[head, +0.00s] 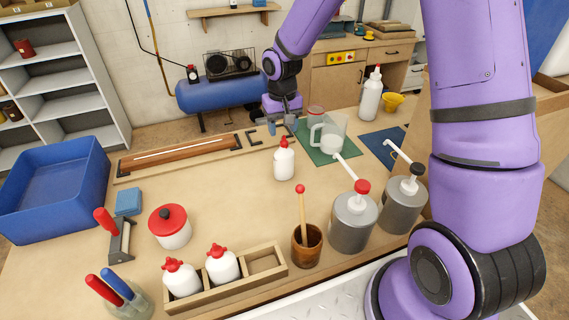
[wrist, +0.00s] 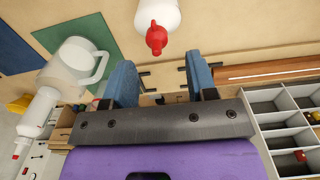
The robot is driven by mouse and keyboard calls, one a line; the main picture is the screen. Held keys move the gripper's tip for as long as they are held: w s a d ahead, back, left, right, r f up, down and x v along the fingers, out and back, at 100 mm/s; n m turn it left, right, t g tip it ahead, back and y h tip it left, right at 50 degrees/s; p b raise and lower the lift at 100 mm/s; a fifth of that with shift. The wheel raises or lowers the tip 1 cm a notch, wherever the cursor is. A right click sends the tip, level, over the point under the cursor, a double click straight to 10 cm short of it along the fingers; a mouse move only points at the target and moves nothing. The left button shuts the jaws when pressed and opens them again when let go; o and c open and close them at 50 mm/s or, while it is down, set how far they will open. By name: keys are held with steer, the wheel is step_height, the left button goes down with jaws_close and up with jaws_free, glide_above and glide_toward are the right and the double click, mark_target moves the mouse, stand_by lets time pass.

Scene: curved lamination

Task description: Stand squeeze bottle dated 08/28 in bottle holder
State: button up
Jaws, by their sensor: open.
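A white squeeze bottle with a red cap (head: 284,162) stands upright and alone on the bench. The wooden bottle holder (head: 236,292) is at the front edge; its left and middle compartments hold red-capped white bottles (head: 182,279) and (head: 222,265), and its right compartment is empty. No date is readable on any bottle. My gripper (head: 285,124) is open and empty, on the far side of the lone bottle. In the wrist view, the blue fingers of my gripper (wrist: 162,78) are apart, and the lone bottle (wrist: 157,16) lies beyond their tips, roughly centred.
Two grey pump cans (head: 353,222) and (head: 403,203) and a brown pot with a brush (head: 307,245) stand right of the holder. A clear pitcher (head: 330,137) is on a green mat. A red-lidded jar (head: 170,227) stands left. Bare bench surrounds the lone bottle.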

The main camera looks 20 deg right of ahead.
mark_target(284, 139)
steer(key=shift+d+f, duration=0.15)
steer(key=shift+f, duration=2.45)
jaws_close()
